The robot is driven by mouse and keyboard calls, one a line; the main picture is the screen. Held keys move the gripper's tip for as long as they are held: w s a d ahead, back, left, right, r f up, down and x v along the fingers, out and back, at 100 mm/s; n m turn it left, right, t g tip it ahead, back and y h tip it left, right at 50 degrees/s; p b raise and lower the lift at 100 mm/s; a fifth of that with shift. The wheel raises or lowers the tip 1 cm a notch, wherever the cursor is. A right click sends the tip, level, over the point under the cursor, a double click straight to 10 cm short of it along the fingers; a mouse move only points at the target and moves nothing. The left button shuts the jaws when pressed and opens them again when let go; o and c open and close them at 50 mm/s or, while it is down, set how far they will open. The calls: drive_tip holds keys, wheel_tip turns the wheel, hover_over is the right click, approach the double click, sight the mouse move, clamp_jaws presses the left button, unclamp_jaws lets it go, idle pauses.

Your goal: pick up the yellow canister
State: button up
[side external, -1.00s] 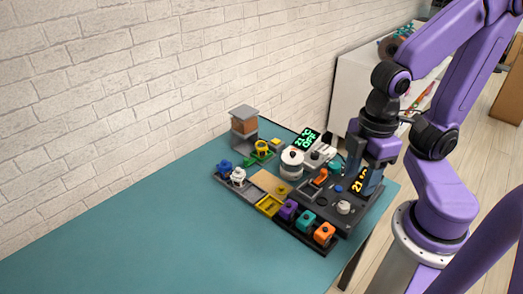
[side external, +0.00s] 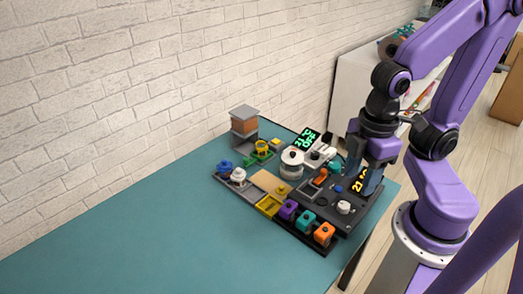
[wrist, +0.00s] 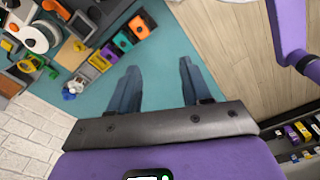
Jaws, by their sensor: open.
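I cannot single out a yellow canister for certain. A yellow, square, tray-like piece (side external: 268,205) sits in the near row of the dark rack; in the wrist view the yellow piece (wrist: 99,62) is left of my fingers. A round yellow part (side external: 262,147) stands on a green base farther back. The purple (side external: 288,209), teal (side external: 304,219) and orange (side external: 324,234) blocks stand beside the yellow piece. My gripper (side external: 362,174) is open over the right part of the dark station. In the wrist view my gripper (wrist: 160,68) has nothing between its fingers.
A white round pot (side external: 291,162) and a lit display (side external: 307,138) stand behind the dark station (side external: 336,212). A grey-and-brown tower (side external: 244,122) is at the back by the brick wall (side external: 120,90). The teal table (side external: 140,235) is clear at left.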

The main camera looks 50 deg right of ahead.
drive_tip(key=shift+o, duration=0.3)
drive_tip(key=o, duration=0.4)
